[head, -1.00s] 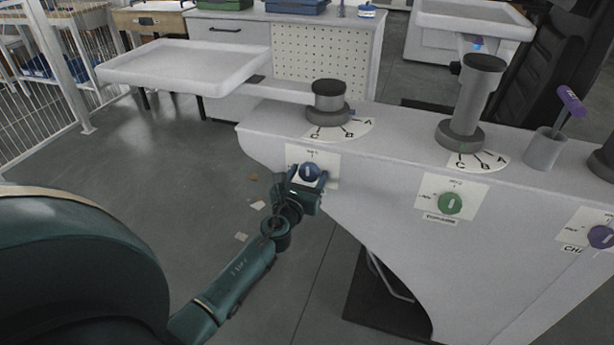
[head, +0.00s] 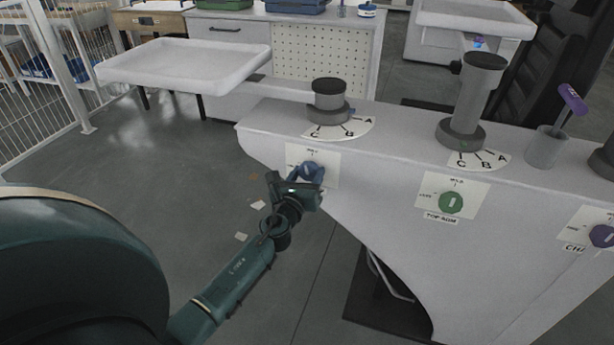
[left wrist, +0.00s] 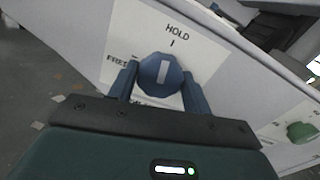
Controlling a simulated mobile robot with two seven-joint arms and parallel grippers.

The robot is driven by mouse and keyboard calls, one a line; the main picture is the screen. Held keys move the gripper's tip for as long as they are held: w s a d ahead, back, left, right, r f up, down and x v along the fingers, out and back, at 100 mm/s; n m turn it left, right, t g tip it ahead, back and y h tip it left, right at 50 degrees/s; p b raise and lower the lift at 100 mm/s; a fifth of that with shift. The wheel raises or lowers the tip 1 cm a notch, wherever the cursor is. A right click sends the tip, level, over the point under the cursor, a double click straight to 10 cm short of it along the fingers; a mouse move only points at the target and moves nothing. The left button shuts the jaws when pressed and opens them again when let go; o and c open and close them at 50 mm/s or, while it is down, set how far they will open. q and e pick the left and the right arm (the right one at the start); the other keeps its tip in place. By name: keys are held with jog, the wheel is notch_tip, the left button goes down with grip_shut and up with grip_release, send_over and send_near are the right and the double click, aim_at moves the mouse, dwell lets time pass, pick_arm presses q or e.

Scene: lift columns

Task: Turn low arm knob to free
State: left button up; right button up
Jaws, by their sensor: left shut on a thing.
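The blue knob (head: 312,169) sits on a white label plate (head: 330,163) on the front of the grey column base. In the left wrist view the knob (left wrist: 162,73) has a white mark pointing roughly at the HOLD tick above it. FREE is printed to the left, partly covered by a finger. My left gripper (head: 308,172) is shut on this knob, one blue finger on each side. The plate's lower text is mostly hidden by the gripper. My right gripper is not in view.
A green knob (head: 451,202) and a purple knob (head: 602,235) are on plates further right. A white tray (head: 185,62) on a low arm extends left above the base. Grey posts with A, B, C dials stand on top. Open floor lies left of the base.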

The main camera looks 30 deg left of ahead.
pick_arm(q)
jog(key=shift+f+n, duration=0.1)
jog(key=shift+n, duration=0.9)
jog(key=shift+n+b, duration=0.45)
jog(key=shift+n, duration=0.45)
jog(key=n, duration=0.2)
jog(key=shift+n, duration=0.3)
jog(key=n, duration=0.2)
jog(key=shift+n+b, duration=0.4)
jog(key=n, duration=0.4)
jog(key=shift+n, duration=1.2)
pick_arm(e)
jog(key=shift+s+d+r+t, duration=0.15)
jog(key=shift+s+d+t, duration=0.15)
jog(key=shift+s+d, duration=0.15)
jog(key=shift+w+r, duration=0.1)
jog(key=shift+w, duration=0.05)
pick_arm(q)
jog(key=o, duration=1)
jog(key=shift+c, duration=0.2)
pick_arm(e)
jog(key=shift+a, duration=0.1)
